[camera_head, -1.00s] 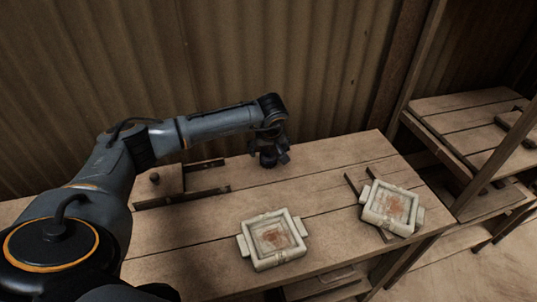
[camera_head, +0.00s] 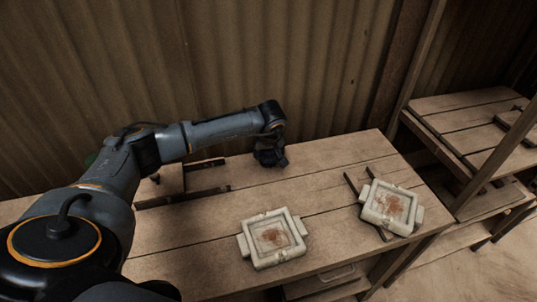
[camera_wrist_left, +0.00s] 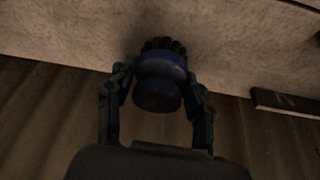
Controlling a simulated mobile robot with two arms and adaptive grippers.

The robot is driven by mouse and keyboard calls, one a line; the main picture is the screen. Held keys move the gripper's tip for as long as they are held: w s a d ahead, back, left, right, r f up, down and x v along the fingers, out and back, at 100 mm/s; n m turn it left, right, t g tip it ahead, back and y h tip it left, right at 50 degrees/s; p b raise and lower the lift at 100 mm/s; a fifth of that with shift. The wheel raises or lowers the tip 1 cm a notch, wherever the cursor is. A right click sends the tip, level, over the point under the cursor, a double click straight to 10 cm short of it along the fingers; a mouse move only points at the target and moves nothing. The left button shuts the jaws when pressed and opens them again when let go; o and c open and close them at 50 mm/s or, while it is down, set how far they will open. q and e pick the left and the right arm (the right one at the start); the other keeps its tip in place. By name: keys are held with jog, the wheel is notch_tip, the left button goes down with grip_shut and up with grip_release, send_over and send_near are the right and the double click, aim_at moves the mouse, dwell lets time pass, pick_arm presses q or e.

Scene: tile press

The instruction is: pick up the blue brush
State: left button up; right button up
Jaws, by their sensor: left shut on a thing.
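The blue brush (camera_wrist_left: 160,72) is a round dark blue piece with dark bristles at its far end, seen in the left wrist view. My left gripper (camera_wrist_left: 160,88) has a finger on each side of it and is shut on it. In the head view the left gripper (camera_head: 270,155) is low over the back part of the table (camera_head: 310,180), and the brush there is a dark shape that I cannot separate from the fingers. The bristles are at or very close to the tabletop; I cannot tell if they touch. My right gripper is not in view.
Two pale square tile moulds with reddish-brown centres, one at the front middle (camera_head: 271,261) and one at the right (camera_head: 407,217), lie on the table. Dark rails (camera_head: 182,198) lie at left. A corrugated wall (camera_head: 230,60) stands behind. A slatted shelf (camera_head: 465,110) is at right.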

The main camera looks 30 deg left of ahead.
pick_arm(q)
jog(key=shift+r, duration=0.1)
jog(key=shift+r, duration=0.2)
notch_tip(320, 180, up, 2)
jog(key=shift+r+b, duration=0.1)
jog(key=shift+b, duration=0.55)
jog(key=s+d+r+b, duration=0.2)
jog(key=s+d+r, duration=0.5)
jog(key=s+r, duration=0.3)
jog(key=shift+s+d+b, duration=0.3)
jog(key=shift+s+d, duration=0.05)
jog(key=shift+s, duration=0.5)
jog(key=shift+r, duration=0.1)
jog(key=o, duration=0.6)
jog(key=c, duration=0.4)
